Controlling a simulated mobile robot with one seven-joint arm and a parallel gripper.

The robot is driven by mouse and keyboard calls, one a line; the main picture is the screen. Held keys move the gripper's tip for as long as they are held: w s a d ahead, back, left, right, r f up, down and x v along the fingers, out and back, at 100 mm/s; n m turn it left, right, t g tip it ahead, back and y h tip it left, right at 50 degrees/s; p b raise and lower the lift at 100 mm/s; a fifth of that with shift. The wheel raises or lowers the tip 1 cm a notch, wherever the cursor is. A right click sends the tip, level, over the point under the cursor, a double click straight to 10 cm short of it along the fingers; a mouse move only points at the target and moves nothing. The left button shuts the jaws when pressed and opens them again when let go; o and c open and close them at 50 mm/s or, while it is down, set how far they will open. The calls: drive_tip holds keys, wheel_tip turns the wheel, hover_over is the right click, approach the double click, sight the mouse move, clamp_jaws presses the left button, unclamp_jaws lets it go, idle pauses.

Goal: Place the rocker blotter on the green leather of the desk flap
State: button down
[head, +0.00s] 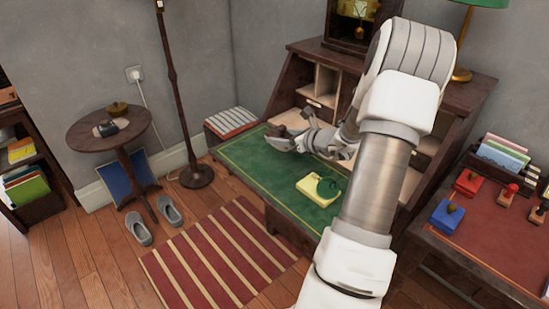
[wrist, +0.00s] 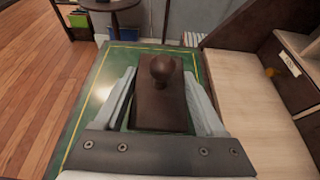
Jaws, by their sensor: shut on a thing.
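My gripper (head: 287,142) is shut on the rocker blotter (head: 277,131), a dark brown block with a round knob. In the wrist view the rocker blotter (wrist: 161,100) sits between both fingers, knob up, over the green leather. The desk flap (head: 240,155) is open, with green leather and a thin gold border line; it also shows in the wrist view (wrist: 100,95). The blotter is over the flap's far left part, near the pigeonholes. I cannot tell whether its underside touches the leather. The fingers partly hide it in the head view.
The desk's pigeonholes (head: 325,82) stand behind. A side table (head: 490,235) at right holds red and blue knobbed blocks. A round table (head: 85,135) and floor lamp (head: 180,100) stand left. The flap's front left is clear.

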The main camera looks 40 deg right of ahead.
sight(273, 159)
drive_tip(key=shift+w+a+f+b, duration=0.35)
drive_tip(key=shift+w+a+f, duration=0.6)
drive_tip(key=shift+a, duration=0.1)
drive_tip(key=shift+f+b, duration=0.75)
drive_tip(key=shift+f, duration=1.15)
drive_tip(key=shift+f, duration=0.15)
unclamp_jaws()
